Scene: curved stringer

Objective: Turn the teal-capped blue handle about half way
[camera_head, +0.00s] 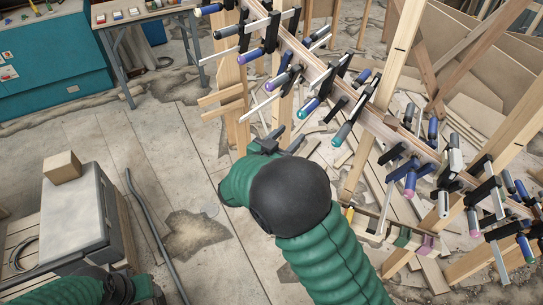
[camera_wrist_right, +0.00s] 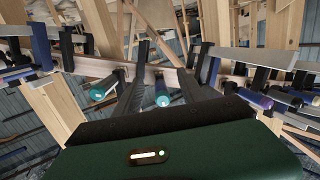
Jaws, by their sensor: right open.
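Several clamps with dark blue handles line a curved wooden stringer (camera_head: 375,120). Two handles in the head view have teal caps: one near the middle (camera_head: 342,133) and one up and left of it (camera_head: 308,107). My right gripper (camera_head: 287,137) is open, below and left of these handles. In the right wrist view, a teal-capped handle (camera_wrist_right: 162,98) appears between the open fingers, apparently beyond them and not held. Another teal-capped handle (camera_wrist_right: 100,92) is left of the fingers. My left gripper (camera_head: 135,290) is partly visible at the bottom left.
Neighbouring clamps with metal bars and purple or pink caps crowd the stringer. Wooden posts (camera_head: 404,50) stand beside it. A grey case (camera_head: 75,215) with a wooden block (camera_head: 62,166) is at left. The floor between is mostly open, with a dark rod (camera_head: 155,228).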

